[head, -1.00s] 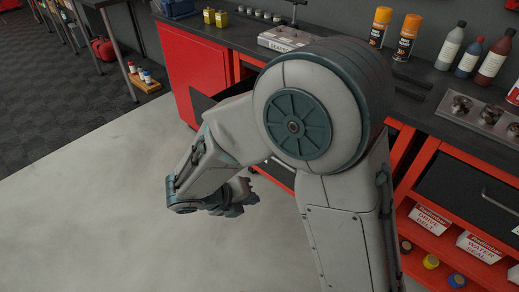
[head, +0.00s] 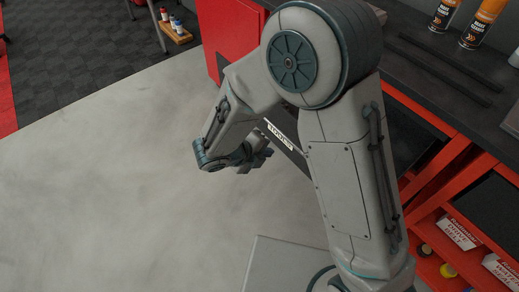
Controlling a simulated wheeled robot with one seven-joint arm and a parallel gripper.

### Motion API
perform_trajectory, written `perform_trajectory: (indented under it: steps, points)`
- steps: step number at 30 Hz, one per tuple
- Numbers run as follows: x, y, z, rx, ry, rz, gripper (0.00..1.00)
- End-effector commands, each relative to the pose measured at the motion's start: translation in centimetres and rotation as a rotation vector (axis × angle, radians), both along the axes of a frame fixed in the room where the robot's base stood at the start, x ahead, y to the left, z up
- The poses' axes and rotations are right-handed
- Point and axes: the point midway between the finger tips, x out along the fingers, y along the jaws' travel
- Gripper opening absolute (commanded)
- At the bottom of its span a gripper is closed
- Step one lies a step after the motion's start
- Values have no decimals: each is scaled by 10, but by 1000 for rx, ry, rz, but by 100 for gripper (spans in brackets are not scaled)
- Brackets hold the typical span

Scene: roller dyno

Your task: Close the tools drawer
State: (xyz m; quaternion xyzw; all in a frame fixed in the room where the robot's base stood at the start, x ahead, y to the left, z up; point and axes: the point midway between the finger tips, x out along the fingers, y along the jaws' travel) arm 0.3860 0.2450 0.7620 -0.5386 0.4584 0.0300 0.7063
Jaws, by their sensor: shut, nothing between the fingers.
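The tools drawer shows in the head view as a dark front with a white label (head: 281,136), mostly hidden behind my arm. The front stands out from the red cabinet, so the drawer looks open. How far it is open is hard to tell. My gripper (head: 262,157) is shut and empty, just left of and below the label in the picture. I cannot tell whether it touches the drawer front.
The red cabinet (head: 228,30) and dark worktop (head: 420,62) run along the upper right. Spray cans (head: 483,22) stand on the worktop. Open red shelves (head: 425,205) with boxes lie at right. The grey floor (head: 100,190) at left is clear.

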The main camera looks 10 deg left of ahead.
Motion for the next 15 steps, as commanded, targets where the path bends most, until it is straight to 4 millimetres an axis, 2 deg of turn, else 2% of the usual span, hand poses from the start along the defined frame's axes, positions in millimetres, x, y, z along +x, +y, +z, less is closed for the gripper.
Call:
perform_trajectory:
  steps: [1, 6, 9, 15]
  points:
    - [6, -6, -11, -3, 2, -4, 0]
    - [26, -22, -34, -3, 2, -2, 0]
    - [40, -32, -29, -1, -1, -3, 0]
    - [54, -42, -29, 1, 0, -1, 0]
